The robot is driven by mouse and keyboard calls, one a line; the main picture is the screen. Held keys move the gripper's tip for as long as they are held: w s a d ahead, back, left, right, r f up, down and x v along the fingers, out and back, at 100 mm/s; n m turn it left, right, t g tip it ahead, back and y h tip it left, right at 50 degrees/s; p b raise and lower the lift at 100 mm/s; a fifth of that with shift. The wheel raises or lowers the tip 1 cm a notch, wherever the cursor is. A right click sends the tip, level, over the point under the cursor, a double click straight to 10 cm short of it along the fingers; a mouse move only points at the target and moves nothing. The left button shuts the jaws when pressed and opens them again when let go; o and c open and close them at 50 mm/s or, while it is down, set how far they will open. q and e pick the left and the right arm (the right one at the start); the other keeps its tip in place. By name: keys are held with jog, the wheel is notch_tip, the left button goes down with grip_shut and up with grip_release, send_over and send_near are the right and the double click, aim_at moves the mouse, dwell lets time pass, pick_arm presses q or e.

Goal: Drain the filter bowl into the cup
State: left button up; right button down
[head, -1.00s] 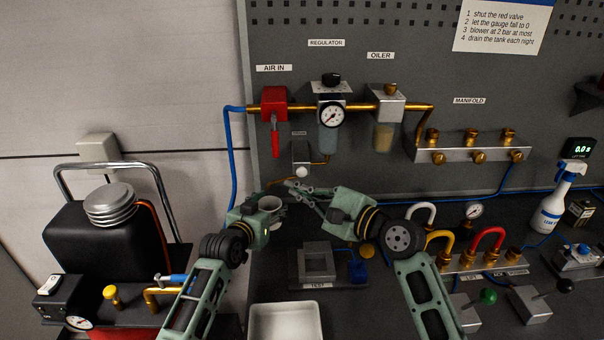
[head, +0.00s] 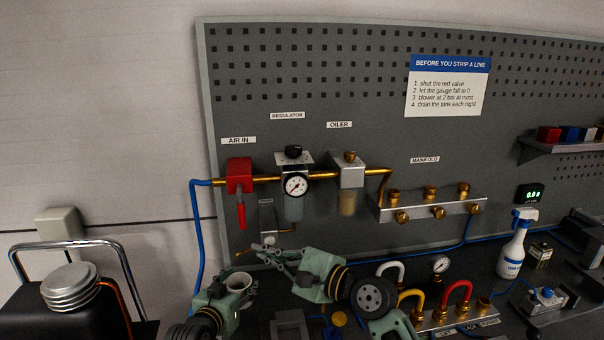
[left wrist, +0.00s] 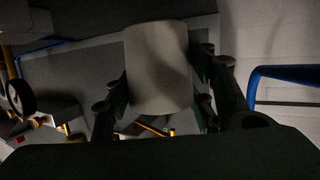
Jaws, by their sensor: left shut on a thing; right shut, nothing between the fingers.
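The filter bowl (head: 293,209) is the clear cup-shaped part hanging under the regulator gauge (head: 296,185) on the panel. A thin brass tube (head: 240,252) ends to its lower left, above the cup in the picture. My left gripper (head: 237,287) is shut on the pale cup (head: 240,280), whose mouth faces up. The cup (left wrist: 158,65) also fills the middle of the left wrist view, between the fingers. My right gripper (head: 267,254) is shut and empty, just right of and above the cup. I cannot tell whether it touches the tube. The cup's inside is too dark to read.
The red valve (head: 239,177) with its handle down is at upper left. The oiler (head: 351,172) and manifold (head: 428,207) are to the right. Coloured hoses (head: 458,291) rise at lower right. A spray bottle (head: 515,243) stands farther right. A black tank (head: 60,309) is at left.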

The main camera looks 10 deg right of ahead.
pick_arm(q)
jog(key=shift+s+r+p, duration=0.1)
jog(key=shift+s+p, duration=1.5)
jog(key=shift+s, duration=0.65)
jog(key=shift+w, duration=0.1)
